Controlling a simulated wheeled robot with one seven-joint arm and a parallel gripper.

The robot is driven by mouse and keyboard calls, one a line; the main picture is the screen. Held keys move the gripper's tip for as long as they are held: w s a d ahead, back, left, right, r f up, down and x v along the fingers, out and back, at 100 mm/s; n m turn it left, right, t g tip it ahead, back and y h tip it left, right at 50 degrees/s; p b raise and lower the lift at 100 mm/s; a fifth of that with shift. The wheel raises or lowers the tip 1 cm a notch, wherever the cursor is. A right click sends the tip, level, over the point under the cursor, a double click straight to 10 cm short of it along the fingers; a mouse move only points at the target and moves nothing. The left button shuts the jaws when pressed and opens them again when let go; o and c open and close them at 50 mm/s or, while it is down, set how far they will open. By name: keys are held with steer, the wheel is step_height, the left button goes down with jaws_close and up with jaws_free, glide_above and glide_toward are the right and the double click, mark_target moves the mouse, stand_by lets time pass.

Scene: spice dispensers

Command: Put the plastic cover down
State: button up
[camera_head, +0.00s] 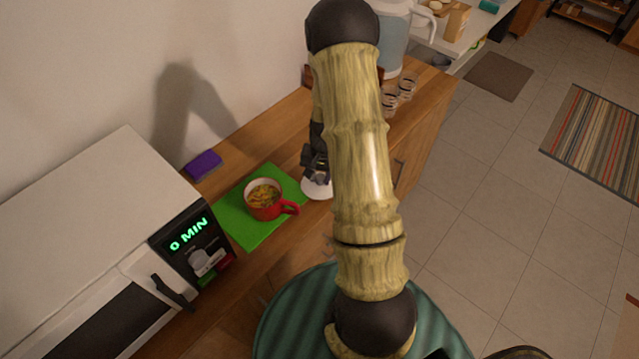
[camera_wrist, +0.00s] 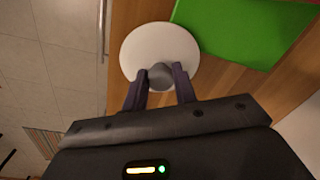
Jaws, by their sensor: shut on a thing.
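The plastic cover is a white disc with a grey knob; it shows in the wrist view (camera_wrist: 148,48) and partly in the head view (camera_head: 317,189). My gripper (camera_wrist: 160,78) is shut on the cover's knob, with one dark finger on each side. In the head view my gripper (camera_head: 315,165) is just right of the green mat (camera_head: 240,232), over the wooden counter. My arm hides part of the cover there. Whether the cover touches the counter is hard to tell.
A red mug (camera_head: 266,205) with food in it stands on the green mat. A purple sponge (camera_head: 203,165) lies behind it. A white microwave (camera_head: 90,240) reading "0 MIN" is at the left. Several glass jars (camera_head: 390,99) stand farther along the wooden counter (camera_head: 425,110).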

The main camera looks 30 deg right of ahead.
mark_target(320, 177)
step_height(320, 177, up, 10)
steer(key=shift+r+b, duration=0.1)
steer(key=shift+b, duration=0.4)
steer(key=shift+w, duration=0.1)
stand_by(0.6)
